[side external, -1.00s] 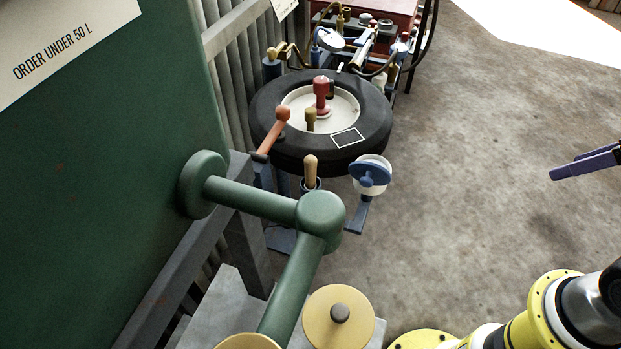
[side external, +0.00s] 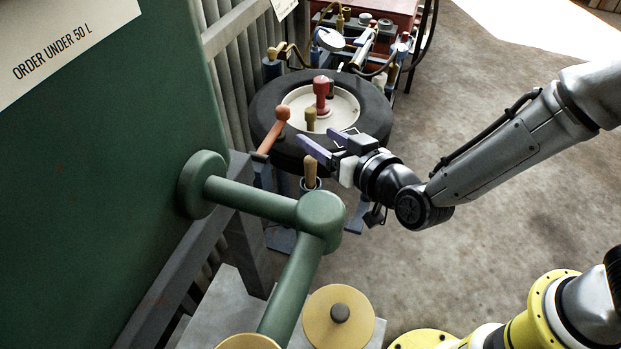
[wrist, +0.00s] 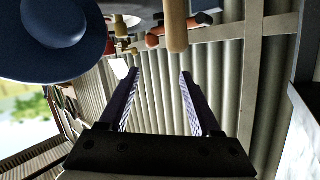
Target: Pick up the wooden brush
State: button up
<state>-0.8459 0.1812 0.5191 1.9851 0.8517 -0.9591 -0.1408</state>
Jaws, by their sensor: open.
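A light wooden handle with a rounded end, likely the wooden brush (side external: 310,170), stands upright in a dark holder (side external: 309,186) in front of the tire. Its lower part is hidden in the holder. In the wrist view the wooden handle (wrist: 176,25) enters from the top edge, beyond the fingertips and slightly right of the middle of the gap. My gripper (side external: 316,139) is open and empty, with purple fingers, near the handle's top in the side view and pointing left. In the wrist view my gripper (wrist: 160,72) shows both fingers spread apart, with nothing between them.
A tire (side external: 265,110) lies behind, bearing red and brass fittings. An orange-knobbed lever (side external: 276,130) stands left of the handle. A green pipe (side external: 255,198) crosses in front. A blue round object (wrist: 55,35) is close at the wrist view's upper left.

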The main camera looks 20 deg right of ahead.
aim_at(313, 168)
jog(key=s+f+t, duration=0.1)
jog(key=s+a+f+t+h, duration=0.1)
jog(key=f, duration=0.1)
jog(key=s+a+f+t+h, duration=0.1)
jog(key=shift+s+a+f+n, duration=0.2)
jog(key=shift+s+f+n, duration=0.05)
jog(key=shift+s+n, duration=0.15)
jog(key=shift+s+f, duration=0.1)
jog(key=shift+s, duration=0.1)
jog(key=w, duration=0.7)
jog(key=shift+w, duration=0.2)
grip_shut()
